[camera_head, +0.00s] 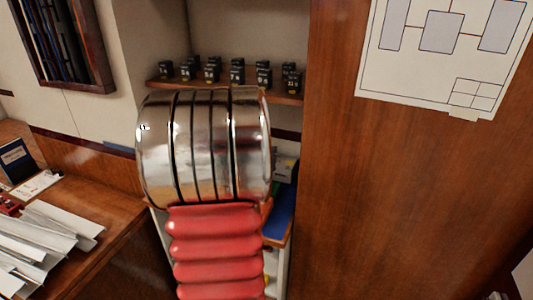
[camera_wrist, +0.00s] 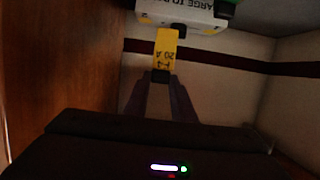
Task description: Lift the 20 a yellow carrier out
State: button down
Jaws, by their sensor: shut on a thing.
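The yellow carrier (camera_wrist: 165,52) marked 20 A shows in the wrist view, with its lettering upside down. My gripper (camera_wrist: 163,82) is shut on the dark end of this carrier. The carrier's far end reaches toward a white unit (camera_wrist: 185,12) with black lettering at the top of the view. A dark piece lies between them, and I cannot tell whether the carrier is seated or free. In the head view my arm hides the gripper and the carrier.
A wooden shelf (camera_head: 225,92) holds several small black blocks (camera_head: 237,74). A wood panel (camera_head: 400,200) stands close on the right, with a paper diagram (camera_head: 445,50). A green part (camera_wrist: 226,8) sits beside the white unit.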

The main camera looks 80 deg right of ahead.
jog(key=shift+r, duration=0.65)
jog(key=shift+r, duration=0.35)
jog(key=shift+r, duration=0.3)
jog(key=shift+r, duration=0.35)
